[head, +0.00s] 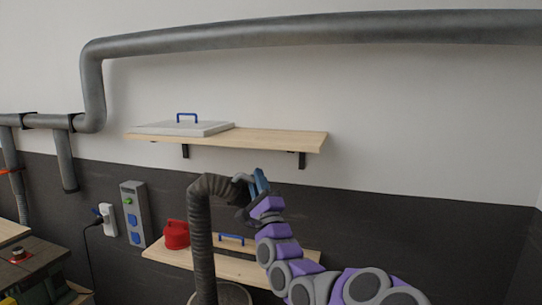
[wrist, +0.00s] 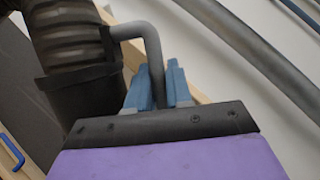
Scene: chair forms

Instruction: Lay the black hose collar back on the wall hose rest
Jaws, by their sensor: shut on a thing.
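My gripper (head: 259,183) is shut on the grey bent handle (wrist: 151,55) of the black hose collar (wrist: 82,92). In the wrist view the blue fingers stand on either side of the handle, and the collar is at their left. The ribbed hose (wrist: 68,30) runs into the collar. In the head view the collar (head: 241,190) is partly hidden by my gripper, in front of the wall between two shelves. The dark hose (head: 203,240) rises from below and bends over to the right into it. I cannot make out the wall hose rest in either view.
A wooden shelf (head: 285,140) holding a grey lid (head: 180,128) is above my gripper. A lower shelf (head: 217,264) carries a red container (head: 176,234). A round bin (head: 236,295) stands below. A large duct (head: 300,32) crosses the upper wall. The right wall area is clear.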

